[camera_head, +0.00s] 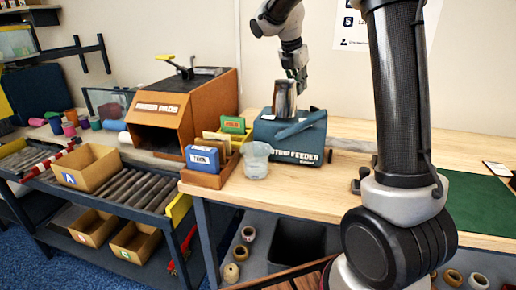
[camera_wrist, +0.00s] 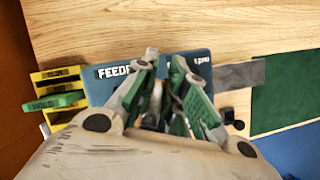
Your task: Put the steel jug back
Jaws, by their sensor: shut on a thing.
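The steel jug (camera_head: 284,97), a grey tapered metal vessel, is upright at the blue strip feeder (camera_head: 290,138) on the wooden bench. My gripper (camera_head: 298,84) comes down from above and is shut on the jug's upper right side. I cannot tell whether the jug's base touches the feeder or hangs just above it. In the wrist view my gripper (camera_wrist: 163,88) has its green-padded fingers close together over the blue feeder (camera_wrist: 105,90). The jug is mostly hidden there.
A translucent grey jug (camera_head: 257,160) stands in front of the feeder, beside a wooden holder (camera_head: 205,180) with cards. An orange-brown machine (camera_head: 190,105) stands left. A green mat (camera_head: 480,205) lies right. Bare bench (camera_head: 350,165) lies right of the feeder.

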